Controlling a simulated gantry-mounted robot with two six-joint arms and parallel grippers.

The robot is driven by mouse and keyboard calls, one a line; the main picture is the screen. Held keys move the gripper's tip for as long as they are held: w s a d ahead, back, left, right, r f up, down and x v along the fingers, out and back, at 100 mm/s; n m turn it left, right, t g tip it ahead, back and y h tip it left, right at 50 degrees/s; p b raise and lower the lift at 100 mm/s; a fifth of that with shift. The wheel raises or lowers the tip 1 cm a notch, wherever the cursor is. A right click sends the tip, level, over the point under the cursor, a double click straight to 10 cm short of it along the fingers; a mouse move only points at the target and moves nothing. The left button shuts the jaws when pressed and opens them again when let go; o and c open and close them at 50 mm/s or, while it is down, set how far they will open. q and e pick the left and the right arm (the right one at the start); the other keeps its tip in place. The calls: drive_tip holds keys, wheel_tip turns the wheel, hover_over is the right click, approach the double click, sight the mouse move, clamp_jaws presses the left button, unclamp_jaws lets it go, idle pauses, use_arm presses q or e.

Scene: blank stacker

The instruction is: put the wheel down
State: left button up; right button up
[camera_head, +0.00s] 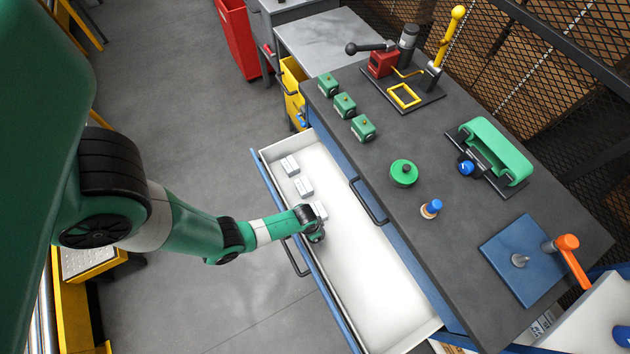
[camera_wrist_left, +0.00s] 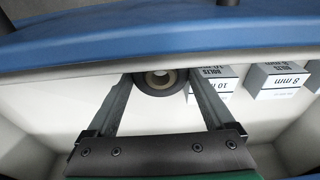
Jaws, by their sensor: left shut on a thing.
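The wheel (camera_wrist_left: 146,88) is a small dark ring with a tan centre. In the left wrist view it sits between the two fingertips of my left gripper (camera_wrist_left: 161,80), which is shut on it. In the head view my left gripper (camera_head: 317,234) reaches down into the open white drawer (camera_head: 370,275), close to the drawer's front wall. The wheel is not clearly seen there, hidden by the gripper. I cannot tell whether the wheel touches the drawer floor. My right gripper is in neither view.
Small labelled boxes (camera_head: 303,186) stand in the drawer, one (camera_wrist_left: 212,84) right beside the wheel. The drawer's near half is empty. On the bench top (camera_head: 375,190) are green blocks (camera_head: 344,105), a green round part (camera_head: 404,173), a blue-topped peg (camera_head: 431,208) and a blue plate (camera_head: 515,245).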

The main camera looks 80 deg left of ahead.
use_arm(q)
wheel_tip(320, 180, down, 5)
drive_tip(key=b, duration=0.4)
drive_tip(key=shift+r+b, duration=0.2)
drive_tip(key=shift+b, duration=0.15)
drive_tip(key=shift+r, duration=0.2)
drive_tip(key=shift+f, duration=0.1)
drive_tip(key=o, duration=1.3)
drive_tip(key=r+p, duration=0.4)
drive_tip(key=s+r+p, duration=0.1)
drive_tip(key=r+p, duration=0.7)
drive_tip(key=shift+s+d+r, duration=0.15)
drive_tip(key=shift+s+d, duration=0.15)
drive_tip(key=shift+s, duration=0.05)
